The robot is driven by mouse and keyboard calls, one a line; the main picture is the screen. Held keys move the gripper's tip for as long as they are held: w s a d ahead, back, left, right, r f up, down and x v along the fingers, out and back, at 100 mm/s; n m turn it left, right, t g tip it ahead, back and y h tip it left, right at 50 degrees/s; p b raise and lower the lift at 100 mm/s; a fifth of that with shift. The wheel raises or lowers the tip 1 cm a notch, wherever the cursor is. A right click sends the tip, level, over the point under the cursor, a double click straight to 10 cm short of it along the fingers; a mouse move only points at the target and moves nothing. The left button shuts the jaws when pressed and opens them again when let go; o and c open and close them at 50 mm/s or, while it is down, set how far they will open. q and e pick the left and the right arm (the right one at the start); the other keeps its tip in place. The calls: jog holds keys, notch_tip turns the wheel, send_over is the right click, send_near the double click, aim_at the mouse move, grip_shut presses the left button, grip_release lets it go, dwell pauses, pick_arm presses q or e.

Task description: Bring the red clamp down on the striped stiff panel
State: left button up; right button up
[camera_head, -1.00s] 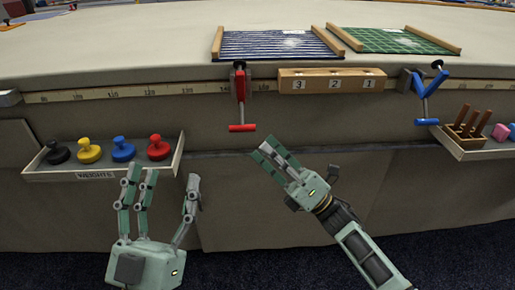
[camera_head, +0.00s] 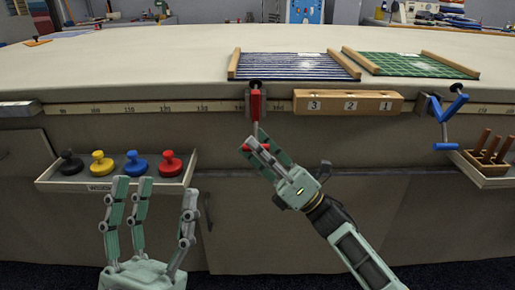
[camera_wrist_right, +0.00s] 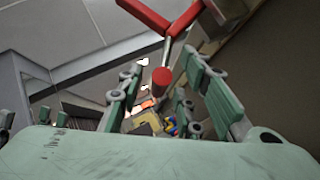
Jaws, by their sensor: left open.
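The red clamp (camera_head: 256,104) is mounted at the table's front edge. Its screw hangs down to a red crossbar, partly hidden behind my right gripper's fingers. The blue-and-white striped panel (camera_head: 290,68) lies flat on the table between wooden strips, just behind the clamp. My right gripper (camera_head: 262,154) is at the crossbar. In the right wrist view its fingers (camera_wrist_right: 160,108) are apart, with red clamp parts (camera_wrist_right: 161,80) in front of and between them; I cannot tell whether they touch. My left gripper (camera_head: 150,215) is open and empty, below the weights tray.
A green panel (camera_head: 415,64) lies right of the striped one. A wooden block numbered 3, 2, 1 (camera_head: 330,102) and a blue clamp (camera_head: 440,113) are along the front edge. A weights tray (camera_head: 105,184) and a tray of wooden pegs (camera_head: 490,170) jut out below.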

jog(key=shift+c, duration=0.4)
grip_shut()
